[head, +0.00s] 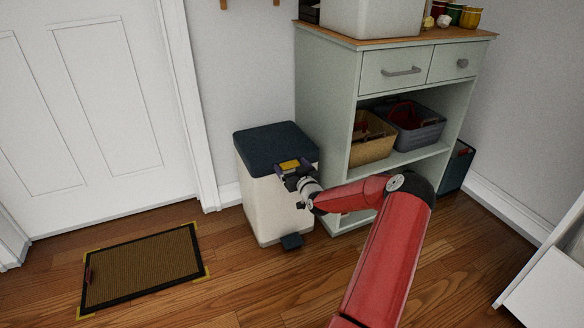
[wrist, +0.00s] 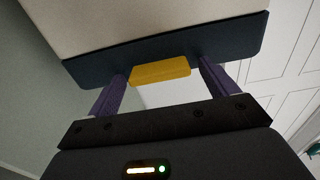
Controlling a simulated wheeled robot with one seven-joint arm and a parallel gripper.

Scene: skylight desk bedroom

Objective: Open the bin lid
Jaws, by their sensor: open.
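The bin (head: 262,205) is a cream box with a dark blue lid (head: 272,138), which lies shut on top. A yellow tab (head: 289,165) sticks out from the lid's front edge. My gripper (head: 290,178) is at this front edge. In the wrist view, the bin's cream body (wrist: 140,25) and dark lid rim (wrist: 225,47) appear upside down. There the yellow tab (wrist: 160,72) lies between the two purple fingers of my open gripper (wrist: 163,76), with a gap on each side.
A pale green cabinet (head: 327,95) with drawers and baskets stands close to the bin's right. A white door (head: 85,110) is at the left. A brown mat (head: 142,265) lies on the wooden floor, which is clear in front of the bin.

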